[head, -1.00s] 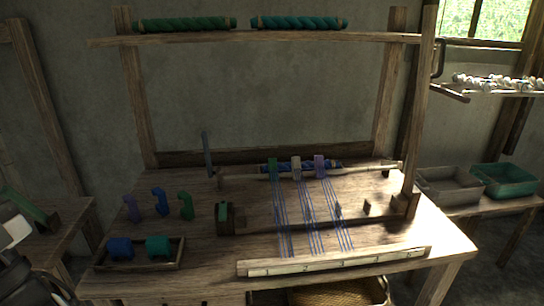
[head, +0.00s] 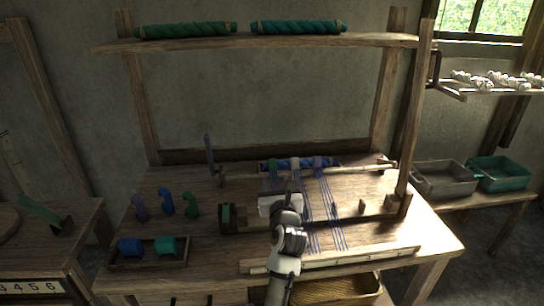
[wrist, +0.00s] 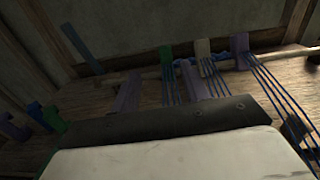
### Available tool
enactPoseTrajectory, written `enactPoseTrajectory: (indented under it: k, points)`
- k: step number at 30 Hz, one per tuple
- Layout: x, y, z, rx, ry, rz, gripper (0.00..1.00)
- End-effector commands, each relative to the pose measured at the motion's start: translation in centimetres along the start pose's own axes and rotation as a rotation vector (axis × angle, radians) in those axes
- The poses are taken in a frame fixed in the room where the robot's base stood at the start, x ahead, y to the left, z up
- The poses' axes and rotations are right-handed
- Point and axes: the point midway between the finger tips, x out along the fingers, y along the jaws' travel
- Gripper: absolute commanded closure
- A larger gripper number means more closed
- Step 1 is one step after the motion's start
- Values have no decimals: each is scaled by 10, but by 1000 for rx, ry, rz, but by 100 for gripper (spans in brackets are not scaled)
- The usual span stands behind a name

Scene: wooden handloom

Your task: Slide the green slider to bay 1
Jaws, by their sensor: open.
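Three coloured blocks sit side by side on the loom's rear rod, each above a bundle of blue threads. The leftmost, green block (head: 273,168) looks like the green slider, and it also shows in the wrist view (wrist: 166,57). A beige block (wrist: 203,49) and a purple block (wrist: 240,46) stand to its right. My gripper (head: 288,187) is over the threads, in front of the blocks. In the wrist view my gripper (wrist: 158,82) is open, with its two fingers apart and nothing between them. The green block lies beyond the fingertips, apparently untouched. Bay marks are unreadable.
Several coloured pegs (head: 166,202) and a wooden tray (head: 148,262) are at left. A tall right post (head: 416,120) and the upper beam (head: 245,44) frame the loom.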

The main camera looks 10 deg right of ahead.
Motion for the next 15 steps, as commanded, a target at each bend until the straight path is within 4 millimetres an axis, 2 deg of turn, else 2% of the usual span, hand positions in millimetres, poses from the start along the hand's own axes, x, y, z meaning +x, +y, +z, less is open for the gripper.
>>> enactPoseTrajectory:
  k: [2,7,15]
  points:
    - [1,-7,-5,35,15,-6,55]
    - [15,-8,-5,45,17,-7,55]
    - [64,-8,-4,43,16,-7,55]
